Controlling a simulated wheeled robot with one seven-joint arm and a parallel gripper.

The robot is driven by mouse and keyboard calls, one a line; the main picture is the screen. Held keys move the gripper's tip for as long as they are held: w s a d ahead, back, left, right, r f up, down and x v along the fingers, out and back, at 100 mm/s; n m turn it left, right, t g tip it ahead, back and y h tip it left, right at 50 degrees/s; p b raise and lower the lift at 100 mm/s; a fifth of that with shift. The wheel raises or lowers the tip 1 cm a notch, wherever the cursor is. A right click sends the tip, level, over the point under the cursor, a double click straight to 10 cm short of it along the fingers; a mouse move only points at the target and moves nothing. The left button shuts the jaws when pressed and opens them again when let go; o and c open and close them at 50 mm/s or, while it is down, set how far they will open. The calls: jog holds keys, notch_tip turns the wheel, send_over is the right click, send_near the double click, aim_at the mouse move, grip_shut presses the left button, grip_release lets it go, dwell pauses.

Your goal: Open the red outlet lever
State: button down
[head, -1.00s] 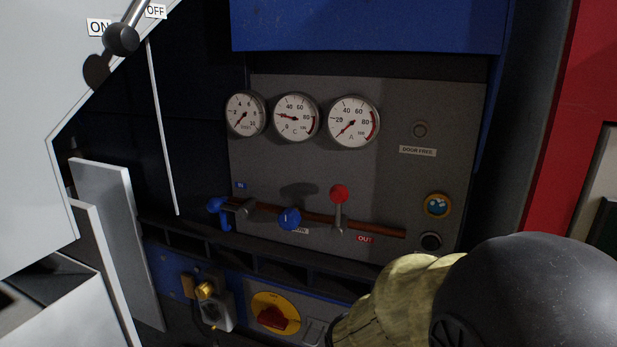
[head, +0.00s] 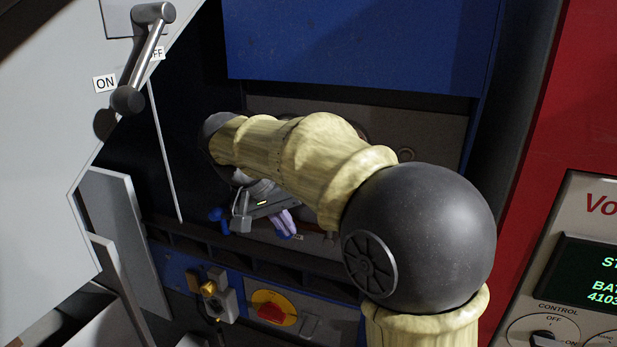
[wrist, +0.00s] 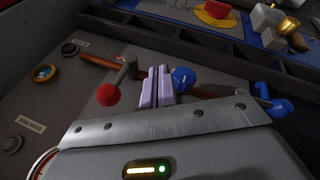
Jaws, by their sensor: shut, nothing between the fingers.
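The red outlet lever (wrist: 108,95) shows in the wrist view, with a red ball on a grey stem rising from the copper pipe (wrist: 95,62). It is hidden behind my arm in the head view. My gripper (wrist: 155,78) is shut and empty, its pale purple fingers together. In the wrist view the fingers lie just right of the lever, between it and a blue valve knob (wrist: 184,78); whether they touch either cannot be told. My gripper also shows in the head view (head: 287,222), by the pipe.
A blue-handled valve (head: 217,214) sits at the pipe's end. A red-and-yellow switch (head: 272,308) and a brass fitting (head: 209,288) are below. A dark ledge (head: 270,265) runs under the pipe. A grey ON/OFF lever (head: 145,55) stands upper left.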

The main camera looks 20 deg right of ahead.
notch_tip(320, 180, up, 12)
jog(key=m+h+p, duration=0.1)
jog(key=m+p, duration=0.1)
jog(key=m, duration=0.1)
jog(key=shift+a+h, duration=0.25)
jog(key=shift+h, duration=0.15)
jog(key=p+x, duration=0.1)
jog(key=x, duration=0.9)
jog(key=shift+p, duration=0.35)
jog(key=shift+d, duration=0.1)
jog(key=shift+s+d+r+b, duration=0.1)
jog(key=shift+s+r+b, duration=0.1)
jog(key=shift+b, duration=0.15)
